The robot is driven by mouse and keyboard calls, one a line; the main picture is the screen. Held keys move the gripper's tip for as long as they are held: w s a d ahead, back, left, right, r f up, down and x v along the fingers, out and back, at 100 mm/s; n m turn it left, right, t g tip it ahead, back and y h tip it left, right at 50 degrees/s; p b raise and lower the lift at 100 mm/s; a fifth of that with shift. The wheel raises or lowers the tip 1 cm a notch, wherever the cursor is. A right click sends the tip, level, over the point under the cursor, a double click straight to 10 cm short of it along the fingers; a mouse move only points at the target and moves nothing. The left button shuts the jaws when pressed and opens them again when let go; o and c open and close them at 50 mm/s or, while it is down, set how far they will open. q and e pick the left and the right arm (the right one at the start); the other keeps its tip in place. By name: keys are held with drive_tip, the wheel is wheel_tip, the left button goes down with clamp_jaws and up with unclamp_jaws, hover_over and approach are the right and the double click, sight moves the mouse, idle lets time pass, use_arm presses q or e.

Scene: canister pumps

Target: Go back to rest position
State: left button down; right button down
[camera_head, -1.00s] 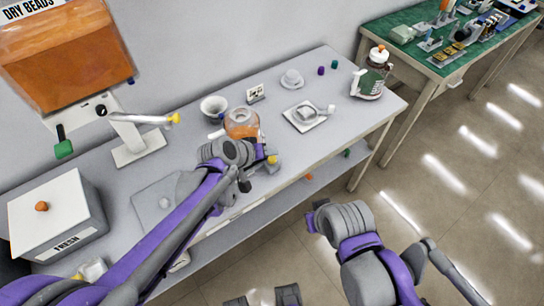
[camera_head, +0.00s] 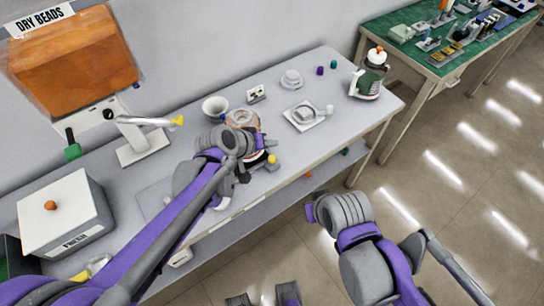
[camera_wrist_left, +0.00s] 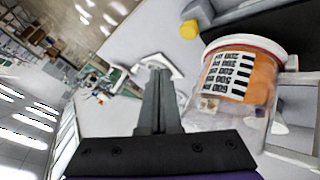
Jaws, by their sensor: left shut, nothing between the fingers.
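My left gripper (camera_head: 244,178) is over the front of the grey bench (camera_head: 345,130), its fingers small and partly covered by my wrist. The left wrist view shows its dark fingers (camera_wrist_left: 160,95) pressed together, with nothing between them. A clear canister (camera_wrist_left: 240,85) with an orange band and a black-and-white scale is just right of the fingers there; I cannot tell whether they touch. In the head view the canister (camera_head: 243,119) is partly hidden behind my left wrist.
A dry beads dispenser (camera_head: 75,65) and a white FRESH box (camera_head: 62,210) are at left. A white bowl (camera_head: 215,106), a square dish (camera_head: 306,117) and a green-and-white jug (camera_head: 368,77) stand on the bench. Floor at right is clear.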

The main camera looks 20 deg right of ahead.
idle(0.3)
use_arm(q)
drive_tip(key=s+a+n+y, duration=0.1)
drive_tip(key=s+a+y, duration=0.1)
drive_tip(key=s+a, duration=0.4)
drive_tip(key=s+a+y, duration=0.3)
drive_tip(key=s+a, duration=0.4)
drive_tip(key=a, duration=0.6)
drive_tip(key=s+a+n+y+p, duration=0.1)
drive_tip(key=s+a+y, duration=0.1)
drive_tip(key=s+a, duration=0.4)
drive_tip(key=a, duration=0.4)
drive_tip(key=shift+s+a+f+n+t+y, duration=0.15)
drive_tip(key=shift+s+a+n+t+y, duration=0.15)
drive_tip(key=shift+s+a+y, duration=0.1)
